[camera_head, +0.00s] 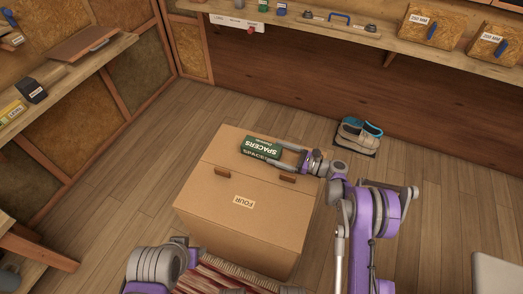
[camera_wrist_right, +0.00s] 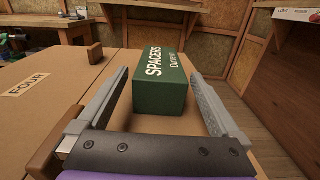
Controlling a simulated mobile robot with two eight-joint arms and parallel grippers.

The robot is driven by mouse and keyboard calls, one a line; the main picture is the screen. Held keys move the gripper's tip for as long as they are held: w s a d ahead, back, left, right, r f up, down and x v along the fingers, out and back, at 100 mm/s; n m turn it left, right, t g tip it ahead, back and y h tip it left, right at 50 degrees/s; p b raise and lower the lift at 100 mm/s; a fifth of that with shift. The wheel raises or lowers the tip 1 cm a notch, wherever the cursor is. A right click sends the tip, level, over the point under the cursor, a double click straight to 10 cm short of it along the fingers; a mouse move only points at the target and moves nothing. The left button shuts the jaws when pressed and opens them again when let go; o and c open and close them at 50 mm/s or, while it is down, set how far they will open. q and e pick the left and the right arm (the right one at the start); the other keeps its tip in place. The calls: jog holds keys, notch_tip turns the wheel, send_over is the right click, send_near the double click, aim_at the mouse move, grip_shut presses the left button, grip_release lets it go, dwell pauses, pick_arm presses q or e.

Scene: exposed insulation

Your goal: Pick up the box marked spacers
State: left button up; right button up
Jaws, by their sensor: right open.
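The green box marked spacers (camera_head: 260,148) lies on top of a large cardboard box marked FOUR (camera_head: 215,215), near its far edge. My right gripper (camera_head: 283,155) reaches in from the right, with its fingers pointing at the spacers box. In the right wrist view, the spacers box (camera_wrist_right: 165,80) sits ahead between the two open fingers of the right gripper (camera_wrist_right: 165,95). Its near end appears to be at or just between the fingertips, and I cannot tell whether either finger touches it. Part of my left arm shows at the bottom of the head view, but its gripper fingers are not visible.
A pair of shoes (camera_head: 359,135) rests on the floor to the right of the carton. Shelves with boxes (camera_head: 415,27) line the back wall, and a shelf (camera_head: 60,68) stands at left. A red brush-like item (camera_head: 225,275) lies in front of the carton. The floor at right is mostly clear.

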aim_at(264, 147)
jog(key=x, duration=0.6)
jog(key=c, duration=1.3)
